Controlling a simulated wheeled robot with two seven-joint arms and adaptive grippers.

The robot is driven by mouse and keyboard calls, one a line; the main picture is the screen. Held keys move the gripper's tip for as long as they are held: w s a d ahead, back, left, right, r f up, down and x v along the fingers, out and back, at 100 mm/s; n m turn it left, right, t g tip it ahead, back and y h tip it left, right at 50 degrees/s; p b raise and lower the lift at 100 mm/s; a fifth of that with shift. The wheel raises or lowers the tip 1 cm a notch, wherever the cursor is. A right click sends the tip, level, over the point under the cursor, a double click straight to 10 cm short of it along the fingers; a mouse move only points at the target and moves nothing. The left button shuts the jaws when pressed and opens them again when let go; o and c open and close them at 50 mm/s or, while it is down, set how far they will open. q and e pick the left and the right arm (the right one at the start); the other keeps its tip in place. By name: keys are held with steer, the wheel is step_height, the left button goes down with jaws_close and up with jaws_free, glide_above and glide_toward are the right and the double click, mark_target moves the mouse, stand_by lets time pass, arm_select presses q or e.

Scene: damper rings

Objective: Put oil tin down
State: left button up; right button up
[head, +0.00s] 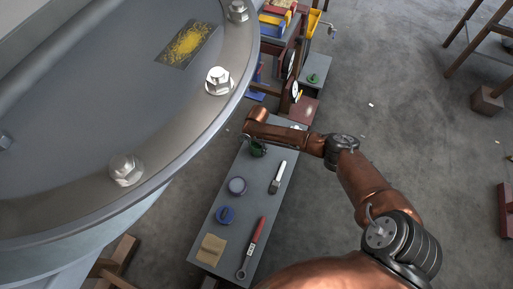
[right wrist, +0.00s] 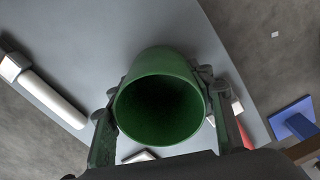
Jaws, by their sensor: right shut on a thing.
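The oil tin, a green open-topped cup (right wrist: 160,72), sits between the two fingers of my right gripper (right wrist: 160,95) in the right wrist view. The fingers press on its left and right sides, and its dark inside faces the camera. In the head view the green tin (head: 258,151) is small and partly covered by the right gripper (head: 251,142), over the far part of the narrow grey bench (head: 205,243). I cannot tell whether its base touches the bench top. My left gripper is not in view.
A large bolted grey flange (head: 190,135) fills the left.

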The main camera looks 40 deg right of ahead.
steer(key=shift+f, duration=0.1)
steer(key=shift+f, duration=0.15)
steer(key=o, duration=1.2)
steer(key=shift+c, duration=0.2)
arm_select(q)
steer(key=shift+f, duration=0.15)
arm_select(e)
steer(key=shift+f+b, duration=0.15)
steer(key=shift+b, duration=0.45)
step_height(320, 180, up, 4)
steer(key=p, duration=0.2)
steer(key=shift+f+p, duration=0.1)
steer(key=shift+p, duration=0.2)
steer(key=r+p, duration=0.3)
steer(key=r, duration=0.1)
steer(key=shift+d, duration=0.3)
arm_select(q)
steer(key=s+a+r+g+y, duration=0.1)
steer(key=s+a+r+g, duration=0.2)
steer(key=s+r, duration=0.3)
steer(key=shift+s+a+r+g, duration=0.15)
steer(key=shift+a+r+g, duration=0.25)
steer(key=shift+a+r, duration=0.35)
arm_select(e)
steer(key=shift+r, duration=0.15)
